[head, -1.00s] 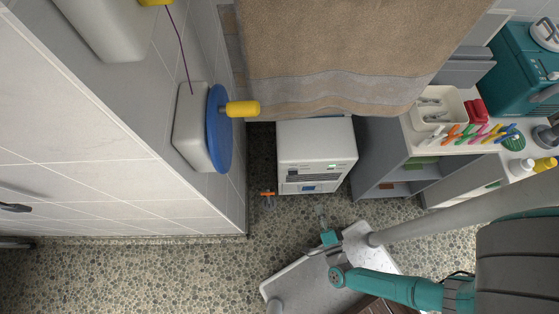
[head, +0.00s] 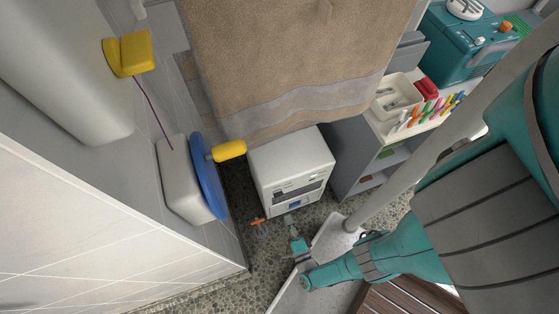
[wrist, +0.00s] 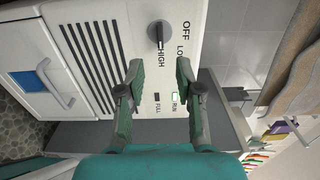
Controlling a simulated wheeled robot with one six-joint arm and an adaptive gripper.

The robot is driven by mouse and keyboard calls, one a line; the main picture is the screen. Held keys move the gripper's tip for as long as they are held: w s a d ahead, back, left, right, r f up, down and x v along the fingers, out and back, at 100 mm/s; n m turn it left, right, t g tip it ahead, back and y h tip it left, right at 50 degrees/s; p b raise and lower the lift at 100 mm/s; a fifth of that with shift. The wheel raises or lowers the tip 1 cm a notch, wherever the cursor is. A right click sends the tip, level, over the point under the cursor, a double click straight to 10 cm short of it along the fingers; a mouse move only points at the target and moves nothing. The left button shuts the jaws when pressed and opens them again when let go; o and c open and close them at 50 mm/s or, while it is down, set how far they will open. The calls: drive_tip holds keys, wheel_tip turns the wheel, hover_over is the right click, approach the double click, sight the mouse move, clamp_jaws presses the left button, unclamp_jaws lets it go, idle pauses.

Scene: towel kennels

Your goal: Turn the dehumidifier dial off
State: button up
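The white dehumidifier (head: 290,168) stands on the pebbled floor under the hanging towel in the head view. In the wrist view its front panel (wrist: 120,12) shows the dark dial (wrist: 158,33), with OFF, LO and HIGH printed beside it. The dial's pointer seems to lie toward HIGH. A green RUN light (wrist: 175,97) is lit, with a FULL light (wrist: 157,97) beside it. My gripper (wrist: 158,70) is open and empty, its two fingertips short of the dial and apart from it. In the head view my gripper is small, low in front of the dehumidifier.
A brown towel (head: 290,60) hangs above the dehumidifier. A blue disc with a yellow handle (head: 229,151) juts from the left wall. A grey shelf unit (head: 352,150) stands close on the right. A small orange-handled valve (head: 258,221) is near the floor.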

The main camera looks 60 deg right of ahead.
sight(278, 194)
drive_tip(key=x, duration=1)
idle(1.5)
drive_tip(key=shift+d, duration=0.15)
clamp_jaws()
